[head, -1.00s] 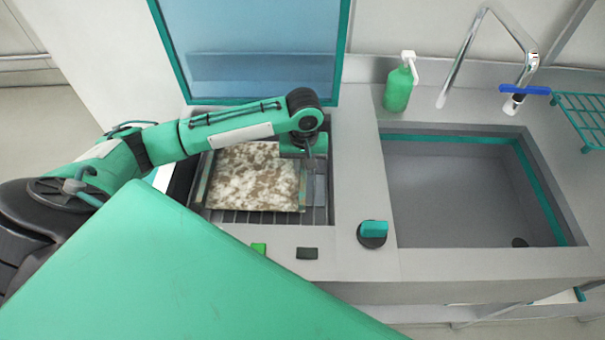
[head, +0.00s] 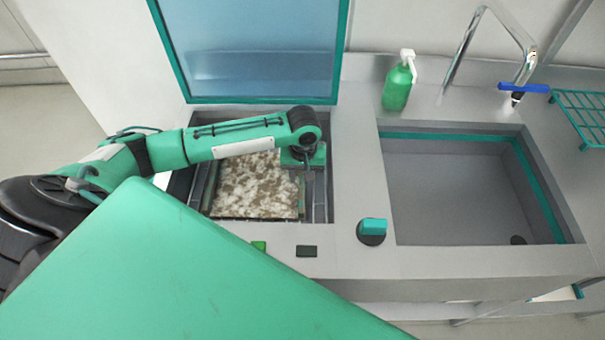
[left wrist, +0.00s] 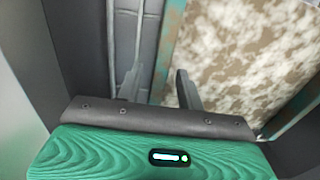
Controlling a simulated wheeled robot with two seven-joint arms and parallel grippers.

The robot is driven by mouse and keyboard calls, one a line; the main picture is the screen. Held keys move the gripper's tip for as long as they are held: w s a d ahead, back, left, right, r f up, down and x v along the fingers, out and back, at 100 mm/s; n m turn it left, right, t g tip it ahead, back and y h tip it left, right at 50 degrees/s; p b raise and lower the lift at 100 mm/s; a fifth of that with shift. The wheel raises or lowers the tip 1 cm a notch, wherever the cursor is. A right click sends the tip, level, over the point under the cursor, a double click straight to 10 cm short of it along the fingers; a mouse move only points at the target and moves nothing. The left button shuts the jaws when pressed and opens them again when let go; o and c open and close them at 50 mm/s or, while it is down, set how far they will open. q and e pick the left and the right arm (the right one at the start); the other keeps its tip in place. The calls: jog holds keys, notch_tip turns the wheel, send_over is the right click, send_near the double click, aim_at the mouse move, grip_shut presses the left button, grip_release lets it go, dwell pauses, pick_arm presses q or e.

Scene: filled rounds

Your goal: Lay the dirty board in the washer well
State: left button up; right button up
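The dirty board (head: 255,187), mottled white and brown, is inside the washer well (head: 318,208) and looks flat over its dark slats. It also shows in the left wrist view (left wrist: 245,50). My left gripper (head: 303,170) is down in the well at the board's right edge in the head view. In the left wrist view its two fingers (left wrist: 158,90) stand apart, with the board's edge strip between them and one finger over the board's margin. The arm hides the board's far part. My right gripper is not in view.
The washer's blue-paned lid (head: 250,50) stands raised behind the well. A teal knob (head: 373,228) and small buttons (head: 306,251) sit on the front panel. To the right are an empty sink (head: 460,195), a green soap bottle (head: 398,85), a tap (head: 490,15) and a teal rack (head: 583,115).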

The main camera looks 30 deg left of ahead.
pick_arm(q)
notch_tip(320, 180, up, 12)
jog(key=shift+r+b, duration=0.15)
jog(key=shift+b, duration=0.3)
dwell(0.5)
